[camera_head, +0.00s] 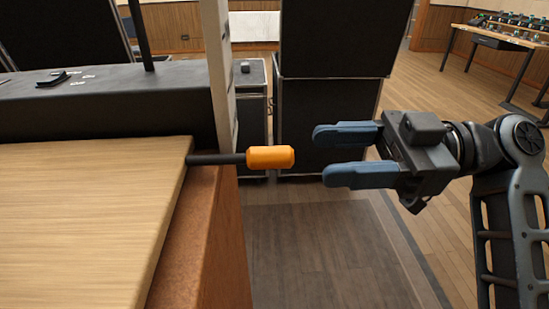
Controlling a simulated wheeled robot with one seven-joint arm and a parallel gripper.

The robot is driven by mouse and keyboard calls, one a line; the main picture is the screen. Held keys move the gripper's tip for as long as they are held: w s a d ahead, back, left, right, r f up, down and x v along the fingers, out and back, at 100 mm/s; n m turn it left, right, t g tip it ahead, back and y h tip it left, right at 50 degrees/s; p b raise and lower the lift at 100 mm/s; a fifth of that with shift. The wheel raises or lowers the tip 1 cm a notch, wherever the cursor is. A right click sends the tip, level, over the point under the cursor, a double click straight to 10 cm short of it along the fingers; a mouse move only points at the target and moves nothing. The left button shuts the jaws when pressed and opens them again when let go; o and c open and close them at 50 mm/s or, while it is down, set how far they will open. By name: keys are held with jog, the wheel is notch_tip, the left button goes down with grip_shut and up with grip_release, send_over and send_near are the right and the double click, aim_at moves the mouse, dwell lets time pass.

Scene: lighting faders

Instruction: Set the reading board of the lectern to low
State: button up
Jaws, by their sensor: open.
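A light wooden board (85,215), which looks like the lectern's reading board, fills the lower left. It rests over a brown wooden body (215,235). A dark rod (218,159) sticks out to the right from beside the board's right edge and ends in an orange knob (270,157). My gripper (340,154) is to the right of the knob, with its two blue fingers open and pointing left at about the knob's height in the picture. A visible gap separates the fingertips from the knob. Nothing is between the fingers. The depth between them is hard to tell.
A pale upright post (221,75) stands just behind the rod. A dark console (100,105) lies behind the board. Black cases (328,100) stand behind my gripper. A table with equipment (495,38) is at the far right. The floor (320,250) below my gripper is clear.

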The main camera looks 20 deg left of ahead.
aim_at(293, 156)
jog(key=shift+p+x, duration=0.45)
jog(key=shift+x, duration=3.45)
grip_shut()
